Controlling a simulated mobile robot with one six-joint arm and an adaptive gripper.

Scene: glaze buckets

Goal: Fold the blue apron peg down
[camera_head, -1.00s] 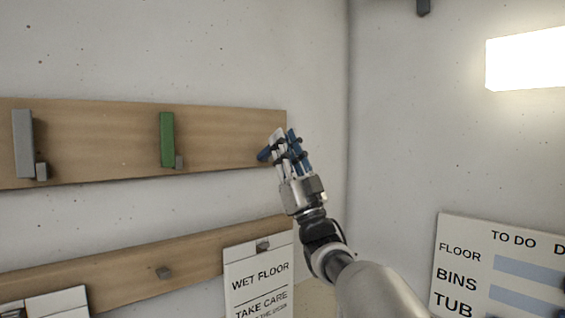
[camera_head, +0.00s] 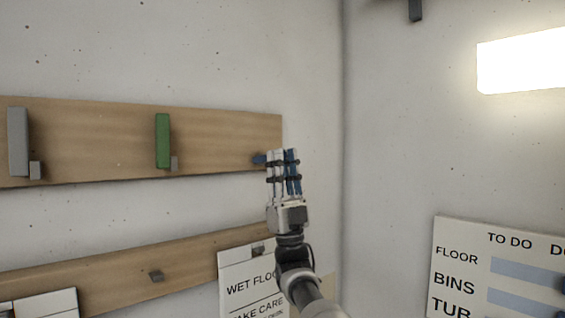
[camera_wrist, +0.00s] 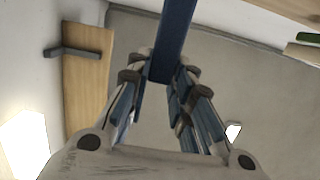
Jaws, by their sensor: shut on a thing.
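The blue peg (camera_wrist: 174,35) shows in the wrist view as a long bar coming from the top edge down between my fingertips. My gripper (camera_wrist: 160,78) is shut on it near its end. In the head view my gripper (camera_head: 283,155) points up at the right end of the upper wooden board (camera_head: 215,125). A small blue part of the peg (camera_head: 260,159) shows just left of the fingers there. The fingers hide most of the rest, and its exact angle to the board is hard to tell.
A green peg (camera_head: 162,140) and a grey peg (camera_head: 17,142) stand upright on the same board, to the left. A lower board (camera_head: 110,268) carries a wet floor sign (camera_head: 240,268). A to-do board (camera_head: 500,270) hangs on the right wall. Above it is a bright light (camera_head: 520,62).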

